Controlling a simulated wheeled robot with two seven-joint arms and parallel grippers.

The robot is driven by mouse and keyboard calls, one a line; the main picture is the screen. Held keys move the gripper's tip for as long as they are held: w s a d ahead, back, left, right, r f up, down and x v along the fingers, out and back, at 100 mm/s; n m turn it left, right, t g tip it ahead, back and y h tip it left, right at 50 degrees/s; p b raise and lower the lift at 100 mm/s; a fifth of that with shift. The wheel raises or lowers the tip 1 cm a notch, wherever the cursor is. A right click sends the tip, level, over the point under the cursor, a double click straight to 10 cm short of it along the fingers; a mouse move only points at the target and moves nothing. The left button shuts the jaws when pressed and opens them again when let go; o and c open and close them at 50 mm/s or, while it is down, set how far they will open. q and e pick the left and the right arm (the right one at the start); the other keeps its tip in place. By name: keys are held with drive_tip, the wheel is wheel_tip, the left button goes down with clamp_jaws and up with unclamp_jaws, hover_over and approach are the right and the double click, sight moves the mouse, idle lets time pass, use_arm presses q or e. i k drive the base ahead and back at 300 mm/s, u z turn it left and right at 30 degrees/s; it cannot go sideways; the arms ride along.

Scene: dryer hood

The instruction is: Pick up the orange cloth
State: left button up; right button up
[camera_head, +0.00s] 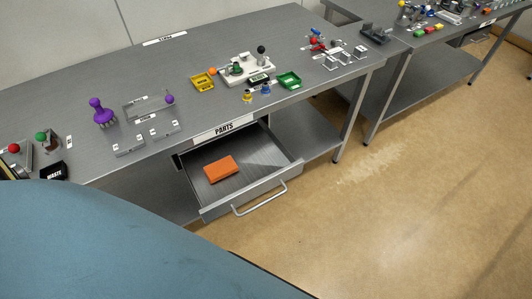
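The orange cloth (221,168) looks like a small folded block. It lies flat inside the open drawer (262,191), towards the drawer's left side. The drawer is pulled out under the table, below a label reading "PARTS". Neither of my grippers shows in the head view, so nothing is seen near the cloth or touching it.
The grey metal table (200,62) carries a purple-knobbed part (101,113), a yellow bin (203,81), a green bin (289,81) and a white fixture (246,69). A large blue surface fills the lower left. Open floor (400,210) lies at the right.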

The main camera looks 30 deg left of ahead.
sight(224, 167)
drive_tip(key=z, duration=0.6)
drive_tip(key=i, duration=1.8)
drive_tip(key=u, duration=3.75)
